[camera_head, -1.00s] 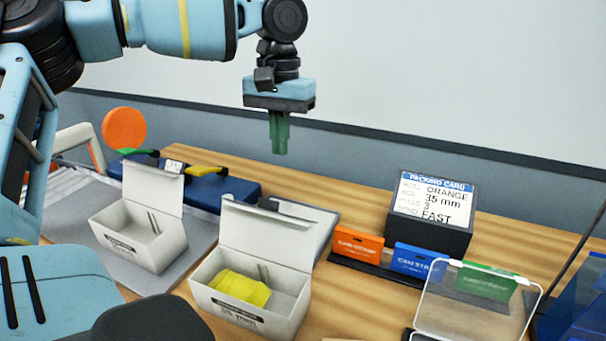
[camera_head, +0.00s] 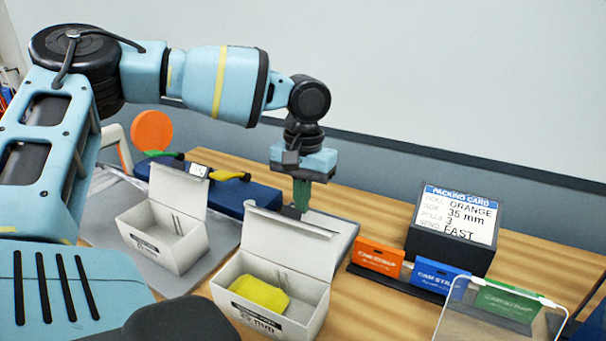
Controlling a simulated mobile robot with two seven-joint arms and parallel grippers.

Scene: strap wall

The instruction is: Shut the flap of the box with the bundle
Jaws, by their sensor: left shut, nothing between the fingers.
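The white box with the yellow bundle (camera_head: 258,294) stands at the lower middle of the head view, and its label ends in "mm". Its flap (camera_head: 290,245) stands up at the back edge, open. My left gripper (camera_head: 301,205) points down just behind the top edge of that flap, its green fingers shut and empty. Whether the fingertips touch the flap I cannot tell, as their lower ends are partly hidden. A second white box (camera_head: 165,235), empty of any bundle, stands to the left with its flap also up. My right gripper is not in view.
Orange (camera_head: 377,260), blue (camera_head: 440,280) and green (camera_head: 505,300) strap cards stand at right. A clear panel is at lower right. A blue case (camera_head: 240,193) lies behind the boxes.

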